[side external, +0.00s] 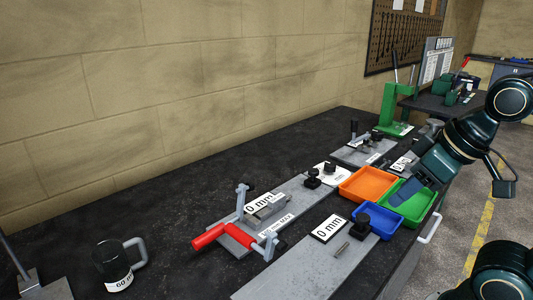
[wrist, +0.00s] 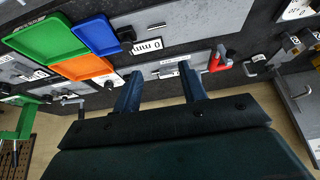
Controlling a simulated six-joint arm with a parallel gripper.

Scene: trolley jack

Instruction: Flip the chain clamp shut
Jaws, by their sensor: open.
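A clamp-like fixture with red handles (side external: 210,236) and grey metal levers stands on a grey plate (side external: 290,205) near the middle of the bench. One grey lever stands upright. I cannot tell for certain that this is the chain clamp, and no chain links can be made out. Its red handle also shows in the wrist view (wrist: 219,60), beyond and right of my fingers. My gripper (side external: 402,194) is above the coloured trays, to the right of and apart from the red-handled fixture. In the wrist view my gripper (wrist: 160,68) has two separated fingers with nothing between them.
Orange (side external: 367,184), green (side external: 425,212) and blue (side external: 392,224) trays sit close together under my gripper. A dark mug (side external: 112,264) stands at the front left. A green press (side external: 390,108) stands at the back. The bench's left rear is clear.

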